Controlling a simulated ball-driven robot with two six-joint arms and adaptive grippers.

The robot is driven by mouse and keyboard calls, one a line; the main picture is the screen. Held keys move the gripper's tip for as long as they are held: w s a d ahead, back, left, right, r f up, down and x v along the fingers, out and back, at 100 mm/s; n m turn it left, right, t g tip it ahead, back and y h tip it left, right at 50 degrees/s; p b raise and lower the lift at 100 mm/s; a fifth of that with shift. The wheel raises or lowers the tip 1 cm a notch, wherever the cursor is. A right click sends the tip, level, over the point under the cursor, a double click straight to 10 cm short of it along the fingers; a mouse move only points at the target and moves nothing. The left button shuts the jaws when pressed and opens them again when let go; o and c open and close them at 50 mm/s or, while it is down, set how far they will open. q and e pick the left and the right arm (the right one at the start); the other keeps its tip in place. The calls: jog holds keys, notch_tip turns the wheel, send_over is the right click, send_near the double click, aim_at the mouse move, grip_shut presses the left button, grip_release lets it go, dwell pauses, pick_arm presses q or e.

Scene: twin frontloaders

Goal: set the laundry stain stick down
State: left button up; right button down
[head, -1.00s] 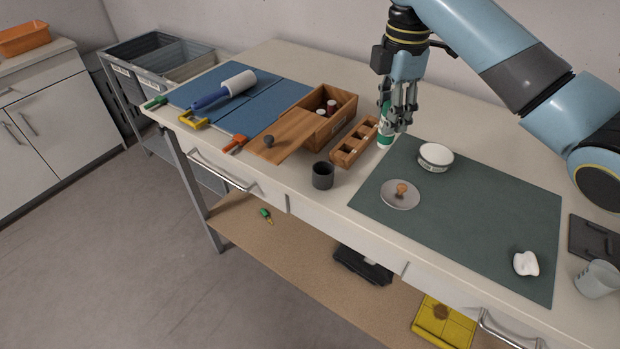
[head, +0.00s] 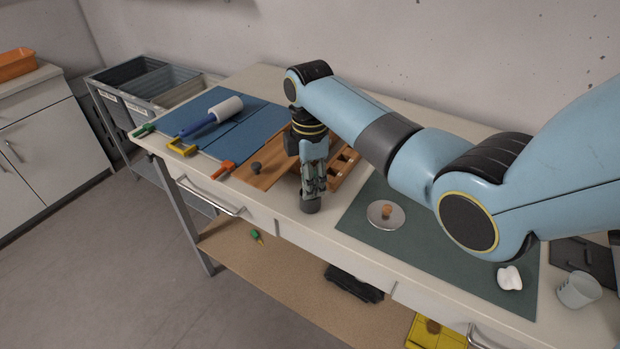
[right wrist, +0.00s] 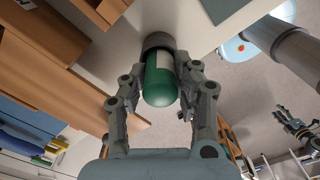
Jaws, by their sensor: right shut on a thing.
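The laundry stain stick (right wrist: 160,82) is a green cylinder with a white label, seen in the right wrist view. My right gripper (right wrist: 162,92) is shut on it, with a finger on each side. Jointed dark fingers, seemingly my left gripper (right wrist: 299,130), show small at the right wrist view's right edge.
A wooden box with a sliding lid (head: 262,172) and a slotted wooden holder (head: 346,170) stand close beside the gripper. A green mat (head: 440,262) holds a plate with a knobbed stamp (head: 386,214) and a white item (head: 509,278). The table's front edge is near.

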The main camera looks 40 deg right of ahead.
jog(key=shift+f, duration=0.2)
jog(key=c, duration=1)
grip_release()
notch_tip(320, 180, up, 12)
jog(key=shift+r+b, duration=0.2)
jog(key=shift+b, duration=0.15)
